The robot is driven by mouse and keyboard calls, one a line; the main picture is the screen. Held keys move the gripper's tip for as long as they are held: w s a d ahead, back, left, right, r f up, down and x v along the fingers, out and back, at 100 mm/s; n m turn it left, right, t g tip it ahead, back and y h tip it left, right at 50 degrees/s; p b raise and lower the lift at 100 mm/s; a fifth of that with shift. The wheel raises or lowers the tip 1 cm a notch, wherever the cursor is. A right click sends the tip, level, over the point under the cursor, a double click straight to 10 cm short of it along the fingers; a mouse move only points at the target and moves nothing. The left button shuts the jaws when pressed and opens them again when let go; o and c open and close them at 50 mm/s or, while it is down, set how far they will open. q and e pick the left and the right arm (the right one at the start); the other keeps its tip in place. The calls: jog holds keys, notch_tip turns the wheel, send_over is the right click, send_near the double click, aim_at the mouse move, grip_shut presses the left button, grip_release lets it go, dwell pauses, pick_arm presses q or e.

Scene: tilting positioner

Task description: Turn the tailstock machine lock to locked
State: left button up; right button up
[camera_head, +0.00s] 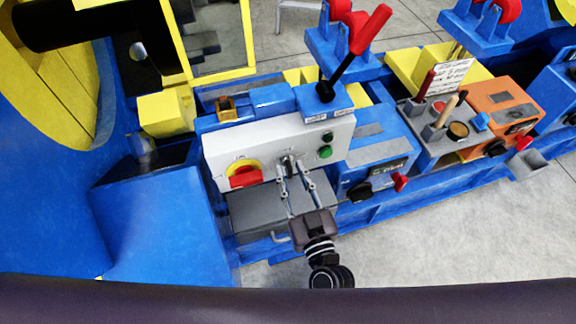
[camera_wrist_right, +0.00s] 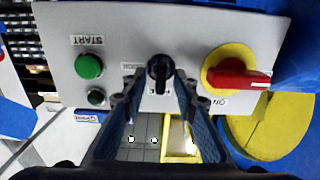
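A small black selector knob (camera_head: 289,162) sits on the white control panel (camera_head: 225,148), between a red rotary switch and two buttons. In the right wrist view the knob (camera_wrist_right: 159,68) has its bar roughly upright in the picture, with partly covered lettering beside it. I take it for the tailstock machine lock. My right gripper (camera_head: 292,174) reaches the panel from the front. In the wrist view its fingers (camera_wrist_right: 160,80) are spread on either side of the knob, with gaps visible; contact cannot be told. My left gripper is not in view.
The red switch on a yellow disc (camera_head: 244,176) and the green button (camera_head: 325,152) are close beside the knob. A grey box (camera_head: 262,212) lies below the panel. A red-handled lever (camera_head: 368,32) rises behind. Open floor (camera_head: 420,235) is at the right.

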jog(key=shift+w+a, duration=0.2)
jog(key=shift+w, duration=0.4)
jog(key=shift+w+a, duration=0.1)
jog(key=shift+w, duration=0.2)
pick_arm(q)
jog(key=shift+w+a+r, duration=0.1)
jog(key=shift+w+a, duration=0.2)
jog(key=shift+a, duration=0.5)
pick_arm(e)
jog(key=shift+c, duration=0.7)
grip_shut()
